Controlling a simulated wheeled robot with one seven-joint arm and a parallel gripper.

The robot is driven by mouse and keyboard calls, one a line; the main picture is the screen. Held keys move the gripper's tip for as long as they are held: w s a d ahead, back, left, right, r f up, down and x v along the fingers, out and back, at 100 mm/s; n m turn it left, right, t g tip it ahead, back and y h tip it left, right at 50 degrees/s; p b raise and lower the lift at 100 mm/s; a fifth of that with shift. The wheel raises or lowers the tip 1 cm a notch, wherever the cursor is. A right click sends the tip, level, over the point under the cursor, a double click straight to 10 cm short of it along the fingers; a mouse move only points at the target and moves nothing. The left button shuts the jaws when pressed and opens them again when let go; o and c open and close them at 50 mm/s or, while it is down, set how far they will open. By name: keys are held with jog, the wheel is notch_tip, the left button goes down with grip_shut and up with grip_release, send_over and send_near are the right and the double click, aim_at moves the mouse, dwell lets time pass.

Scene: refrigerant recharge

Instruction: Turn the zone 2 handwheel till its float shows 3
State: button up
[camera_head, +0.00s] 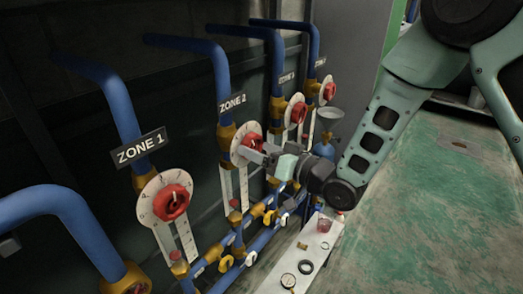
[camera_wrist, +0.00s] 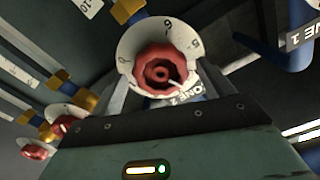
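The zone 2 handwheel (camera_head: 252,142) is a red knob on a white numbered dial, on the second blue pipe under the ZONE 2 sign (camera_head: 231,103). Below it is a pale gauge strip (camera_head: 226,185); its float reading is too small to tell. My gripper (camera_head: 264,153) is at the front of this wheel and partly covers it. In the wrist view the red wheel (camera_wrist: 160,70) lies between the tips of my gripper (camera_wrist: 165,85), with dark gaps on both sides, so the fingers look open around it. Contact cannot be told.
The zone 1 handwheel (camera_head: 172,201) is nearer on the left. Two more red handwheels (camera_head: 298,112) (camera_head: 328,91) are farther right. A white bench (camera_head: 318,255) holds small parts.

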jog(key=b+v, duration=0.1)
jog(key=v, duration=0.6)
jog(key=shift+b, duration=0.4)
jog(key=shift+a, duration=0.1)
jog(key=s+d+f+g+h+b, duration=0.1)
jog(key=s+d+g+h, duration=0.1)
jog(key=s, duration=0.6)
jog(key=s+d+f+n+g+h+b, duration=0.1)
jog(key=s+d+f+g+h+b, duration=0.1)
jog(key=s+g+h, duration=0.3)
jog(key=s+d+f+n+g+h+b, duration=0.1)
jog(key=s+d+g+h, duration=0.3)
jog(key=s, duration=0.9)
jog(key=h, duration=0.2)
jog(key=shift+f+h+b, duration=0.15)
jog(key=shift+h+b, duration=0.15)
jog(key=shift+b, duration=0.05)
